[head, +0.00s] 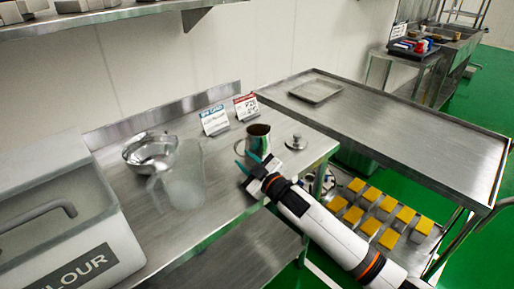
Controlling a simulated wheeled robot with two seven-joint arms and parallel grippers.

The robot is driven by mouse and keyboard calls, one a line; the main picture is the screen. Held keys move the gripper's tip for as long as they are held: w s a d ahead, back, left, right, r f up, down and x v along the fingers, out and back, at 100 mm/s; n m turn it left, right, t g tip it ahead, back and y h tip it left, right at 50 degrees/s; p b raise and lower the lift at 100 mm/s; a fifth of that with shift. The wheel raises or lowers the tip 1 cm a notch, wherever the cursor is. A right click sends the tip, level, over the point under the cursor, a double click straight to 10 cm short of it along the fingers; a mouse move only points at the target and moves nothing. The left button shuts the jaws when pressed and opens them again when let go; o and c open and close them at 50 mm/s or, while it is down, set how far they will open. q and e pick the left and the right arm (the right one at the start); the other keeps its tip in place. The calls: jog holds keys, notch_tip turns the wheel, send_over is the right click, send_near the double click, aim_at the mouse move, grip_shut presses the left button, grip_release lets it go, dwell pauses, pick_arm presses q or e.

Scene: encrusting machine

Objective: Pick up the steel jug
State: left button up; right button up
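The steel jug (259,138) stands upright on the steel table, its dark open mouth facing up. What looks like its handle is on the left side. My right gripper (246,161), with teal fingertips, reaches in from the lower right and is just in front of the jug, at its lower left. Its fingers look spread apart, with nothing clearly held between them. The gripper partly covers the jug's lower part, so I cannot tell whether they touch. My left gripper is not in view.
A clear pitcher (183,182) and a steel bowl (151,152) stand left of the jug. Two small signs (230,113) are behind it, and a steel lid (296,142) is to its right. A flour bin (58,215) fills the left. A mostly bare steel table (410,130) lies right.

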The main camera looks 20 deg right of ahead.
jog(key=x, duration=0.4)
jog(key=shift+w+a, duration=0.15)
jog(key=shift+w, duration=0.05)
jog(key=shift+c, duration=0.4)
grip_shut()
dwell(0.9)
